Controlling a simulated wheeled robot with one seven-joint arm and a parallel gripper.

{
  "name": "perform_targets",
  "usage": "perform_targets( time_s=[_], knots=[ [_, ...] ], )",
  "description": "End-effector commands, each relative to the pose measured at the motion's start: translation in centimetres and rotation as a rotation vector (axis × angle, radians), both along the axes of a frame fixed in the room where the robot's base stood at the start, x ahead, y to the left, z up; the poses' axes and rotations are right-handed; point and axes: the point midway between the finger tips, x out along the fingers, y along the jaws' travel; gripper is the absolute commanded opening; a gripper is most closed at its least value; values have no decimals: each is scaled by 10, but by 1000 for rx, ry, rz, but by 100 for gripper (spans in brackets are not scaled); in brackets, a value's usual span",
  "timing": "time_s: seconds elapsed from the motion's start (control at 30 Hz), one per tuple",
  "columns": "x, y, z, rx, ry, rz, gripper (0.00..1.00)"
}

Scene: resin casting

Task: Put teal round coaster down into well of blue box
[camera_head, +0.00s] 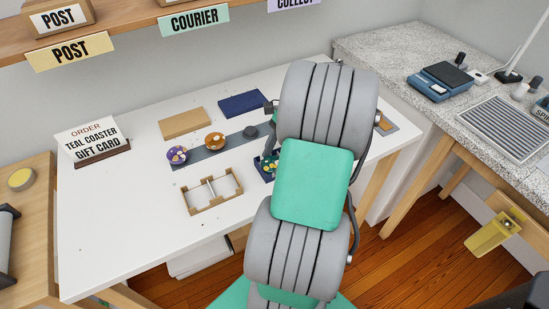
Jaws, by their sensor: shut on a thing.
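The blue box (258,174) stands on the white table, mostly hidden behind my arm; only its left part shows. The teal round coaster (267,161), speckled with light flecks, shows at the box, partly covered by my arm. My gripper (270,155) is shut on the coaster, pointing down at the box. The fingertips are small and partly hidden, so I cannot tell whether the coaster is above the well or inside it.
A grey strip (198,156) holds a purple coaster (177,155), an orange coaster (214,141) and a dark round piece (250,131). A divided kraft box (212,205), kraft lid (184,123), dark blue lid (242,103) and order sign (92,143) stand nearby. The front-left table is clear.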

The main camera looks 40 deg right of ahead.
Motion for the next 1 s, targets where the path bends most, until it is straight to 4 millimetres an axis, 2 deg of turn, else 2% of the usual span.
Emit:
perform_targets(
  time_s=[0.03, 0.3, 0.57, 0.67, 1.0],
  knots=[
    [0, 0, -1, 1, 1, 0, 58],
    [0, 0, -1, 1, 1, 0, 79],
    [0, 0, 1, 0, 0, 0, 79],
    [-1, -4, 14, 0, -2, -1, 79],
    [-11, -37, 94, 0, 0, -2, 79]
  ],
)
